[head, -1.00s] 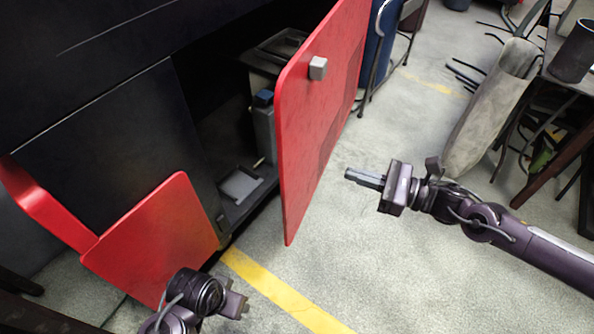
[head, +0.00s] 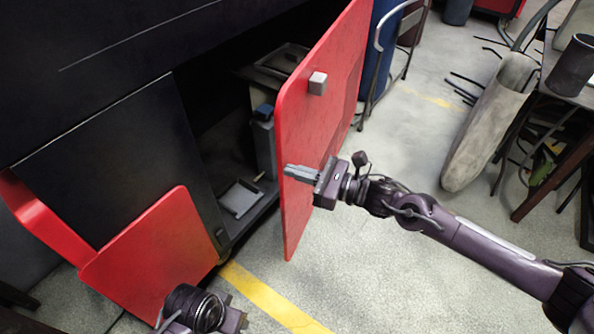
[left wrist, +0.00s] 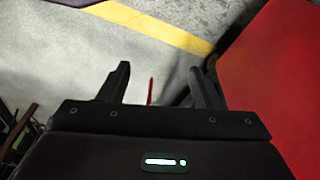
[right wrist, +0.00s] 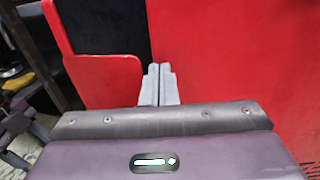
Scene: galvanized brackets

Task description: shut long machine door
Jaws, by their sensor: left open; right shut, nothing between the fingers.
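The long red machine door (head: 330,110) stands open in the head view, swung out from the dark machine opening. A grey block handle (head: 318,83) sits near its top edge on the outer face. My right gripper (head: 290,173) is shut and empty, its fingertips in front of the lower part of the door. In the right wrist view the shut fingers (right wrist: 158,85) point at the red door surface (right wrist: 230,60); I cannot tell whether they touch it. My left gripper (head: 240,312) is low at the bottom of the head view. In the left wrist view it is open and empty (left wrist: 155,85) above the floor.
The black machine (head: 110,150) fills the left side, with a red lower panel (head: 155,260) beside the opening. A grey tray (head: 240,198) lies inside. A yellow floor line (head: 270,300) runs below. A blue barrel (head: 378,60) and a chair stand behind the door.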

